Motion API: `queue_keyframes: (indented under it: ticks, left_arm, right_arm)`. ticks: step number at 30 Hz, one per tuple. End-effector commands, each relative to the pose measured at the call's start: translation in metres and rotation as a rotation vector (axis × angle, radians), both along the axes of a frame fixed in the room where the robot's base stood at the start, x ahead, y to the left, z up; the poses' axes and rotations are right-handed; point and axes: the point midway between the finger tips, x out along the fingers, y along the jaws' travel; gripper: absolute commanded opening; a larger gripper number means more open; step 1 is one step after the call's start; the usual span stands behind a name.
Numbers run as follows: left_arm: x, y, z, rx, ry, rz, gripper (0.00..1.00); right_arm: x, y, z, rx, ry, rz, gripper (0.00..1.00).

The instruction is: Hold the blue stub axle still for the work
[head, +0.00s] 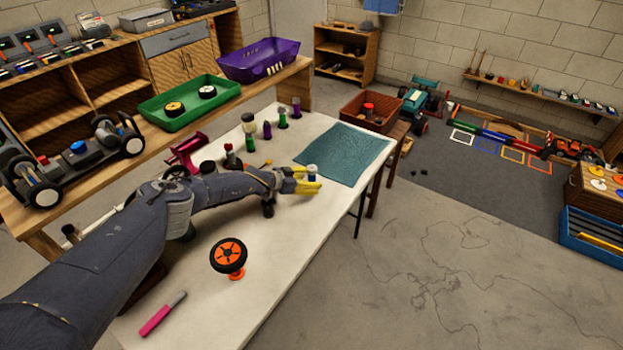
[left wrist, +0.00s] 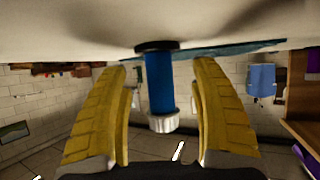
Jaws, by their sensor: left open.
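The blue stub axle (head: 311,174) stands on the white table near its right edge, just in front of the teal mat. In the left wrist view the blue stub axle (left wrist: 158,85) shows a blue shaft, a dark flange against the table and a pale ribbed cap; this view is upside down. My left gripper (head: 314,180) has yellow fingers and is open around the axle. In the left wrist view a gap shows between the axle and each finger, so neither seems to touch it. My right gripper is not in view.
The teal mat (head: 345,153) lies beyond the axle. Several coloured upright parts (head: 267,129) stand behind my left arm. An orange-rimmed wheel (head: 228,256) and a pink-and-grey tool (head: 162,314) are on the near table. A red-brown crate (head: 369,113) stands past the far edge.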

Motion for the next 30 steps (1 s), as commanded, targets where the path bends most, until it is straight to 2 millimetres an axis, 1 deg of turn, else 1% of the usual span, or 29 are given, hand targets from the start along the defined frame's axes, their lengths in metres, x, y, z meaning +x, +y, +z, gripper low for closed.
queue_keyframes:
  ticks: [5,16,30]
  left_arm:
    - [0.0014,-0.0033,-0.0021,0.000,0.000,0.000,0.64]
    - [0.0018,-0.0035,-0.0022,0.000,0.000,0.000,0.63]
    - [0.0018,-0.0033,-0.0021,0.000,0.000,0.000,0.08]
  right_arm:
    - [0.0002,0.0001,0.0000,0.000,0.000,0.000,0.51]
    - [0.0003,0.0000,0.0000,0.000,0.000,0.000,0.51]
    - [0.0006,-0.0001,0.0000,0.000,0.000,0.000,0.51]
